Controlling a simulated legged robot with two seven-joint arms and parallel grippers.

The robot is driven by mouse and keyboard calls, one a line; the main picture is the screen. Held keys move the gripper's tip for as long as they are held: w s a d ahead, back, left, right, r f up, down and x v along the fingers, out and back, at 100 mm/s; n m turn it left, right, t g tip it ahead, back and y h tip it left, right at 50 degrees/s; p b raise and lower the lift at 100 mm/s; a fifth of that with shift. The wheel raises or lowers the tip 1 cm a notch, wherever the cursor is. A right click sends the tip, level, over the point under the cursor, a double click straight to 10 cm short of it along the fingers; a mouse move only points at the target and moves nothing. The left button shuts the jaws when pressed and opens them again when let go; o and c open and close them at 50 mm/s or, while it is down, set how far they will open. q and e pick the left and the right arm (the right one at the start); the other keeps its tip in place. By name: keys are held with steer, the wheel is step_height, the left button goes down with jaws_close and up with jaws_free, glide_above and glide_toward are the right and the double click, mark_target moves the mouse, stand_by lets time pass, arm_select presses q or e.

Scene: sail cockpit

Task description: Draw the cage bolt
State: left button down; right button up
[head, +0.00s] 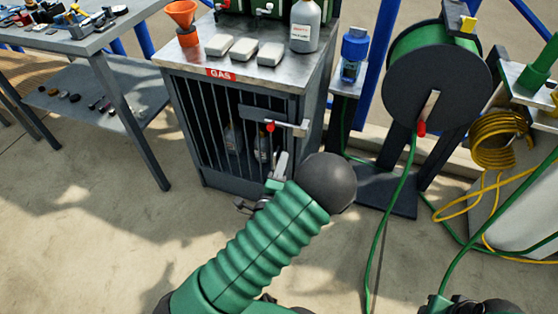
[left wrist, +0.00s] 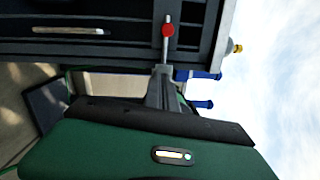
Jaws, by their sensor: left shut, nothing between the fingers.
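The gas cage (head: 222,130) is a dark barred cabinet with a red GAS label and a metal top. Its bolt (head: 288,125) is a silver rod with a red knob (head: 270,127), on the upper right of the barred front. In the left wrist view the red knob (left wrist: 168,30) sits on the rod just beyond the fingers. My left gripper (head: 281,163) is shut and empty, below the bolt in the head view. Its fingers also show in the left wrist view (left wrist: 164,72); whether they touch the rod's end I cannot tell. My right gripper is out of view.
Bottles (head: 233,138) stand behind the bars. An orange funnel (head: 182,15), white packs (head: 244,48) and a white bottle (head: 305,25) stand on top. A hose reel (head: 425,85) with a trailing green hose stands right; a workbench (head: 70,42) stands left. The floor before the cage is clear.

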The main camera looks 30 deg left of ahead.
arm_select(q)
steer(key=w+a+b, duration=0.3)
steer(key=w+a, duration=0.3)
steer(key=shift+w+a+r, duration=0.15)
steer(key=shift+a+r, duration=0.1)
steer(key=shift+r, duration=0.1)
steer(key=a, duration=0.2)
steer(key=s+a, duration=0.1)
steer(key=a, duration=0.2)
steer(key=shift+s+p, duration=0.1)
steer(key=shift+p, duration=0.25)
